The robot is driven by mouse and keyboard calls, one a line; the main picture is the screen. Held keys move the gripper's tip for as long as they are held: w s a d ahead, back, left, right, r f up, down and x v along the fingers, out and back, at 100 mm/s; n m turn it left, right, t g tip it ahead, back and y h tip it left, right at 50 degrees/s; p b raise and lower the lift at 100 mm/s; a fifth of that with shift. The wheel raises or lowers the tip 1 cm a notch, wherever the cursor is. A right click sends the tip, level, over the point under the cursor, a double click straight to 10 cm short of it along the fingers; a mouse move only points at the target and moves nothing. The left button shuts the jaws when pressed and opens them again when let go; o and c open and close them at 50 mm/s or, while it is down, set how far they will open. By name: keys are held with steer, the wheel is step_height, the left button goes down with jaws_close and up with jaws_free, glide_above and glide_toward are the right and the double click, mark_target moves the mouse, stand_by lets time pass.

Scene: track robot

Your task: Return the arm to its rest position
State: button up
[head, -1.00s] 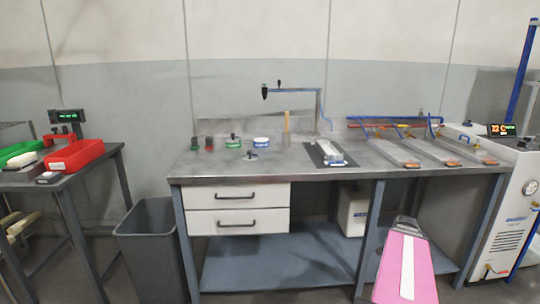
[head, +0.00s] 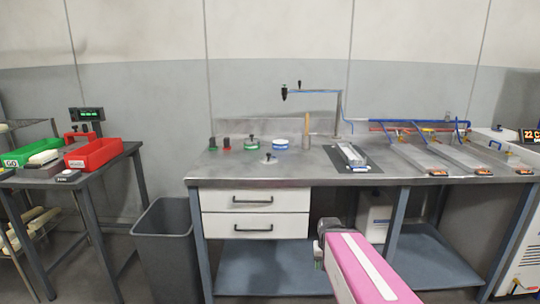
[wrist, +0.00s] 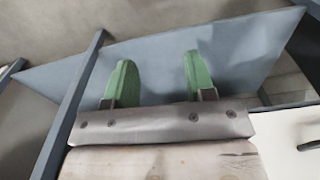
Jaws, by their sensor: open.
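My gripper (head: 318,256) shows low in the head view, at the end of my pink arm link, in front of the workbench and below its top. In the wrist view my gripper (wrist: 155,80) has its two green fingers spread apart with nothing between them. Beyond the fingers lies the blue-grey lower shelf (wrist: 240,45) of the bench. The gripper touches nothing that I can see.
The steel workbench (head: 240,172) carries small tools and ski-like plates. White drawers (head: 255,213) are left of my gripper. A grey bin (head: 165,245) stands left of the bench. A side table holds red (head: 93,153) and green trays (head: 30,152).

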steer(key=shift+s+a+n, duration=0.25)
steer(key=shift+a+n, duration=0.15)
steer(key=shift+a, duration=0.65)
